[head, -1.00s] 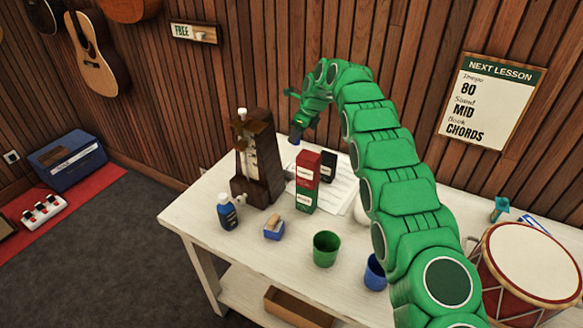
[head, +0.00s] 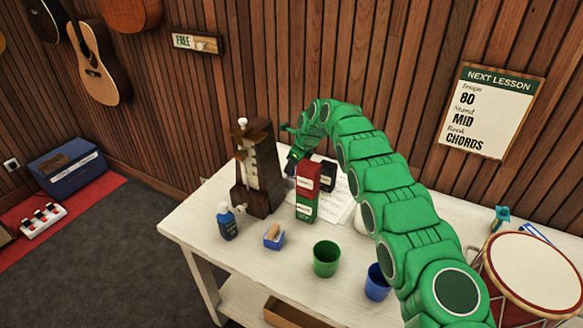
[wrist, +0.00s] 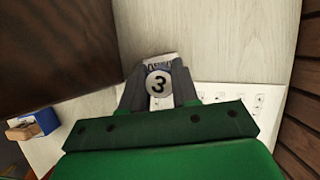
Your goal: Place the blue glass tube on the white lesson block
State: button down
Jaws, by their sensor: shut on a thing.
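My gripper (head: 290,168) is low over the back of the table, just right of the dark metronome.
The metronome (head: 256,170) stands close left of my gripper. A red-over-green box stack (head: 307,192) and a black box (head: 327,175) stand in front and right. A blue bottle (head: 226,221), green cup (head: 326,258) and blue cup (head: 376,283) stand nearer.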

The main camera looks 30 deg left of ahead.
jog(key=shift+f, duration=0.4)
jog(key=shift+f, duration=0.1)
jog(key=c, duration=0.8)
grip_release()
jog(key=shift+c, duration=0.2)
jog(key=v, duration=1.2)
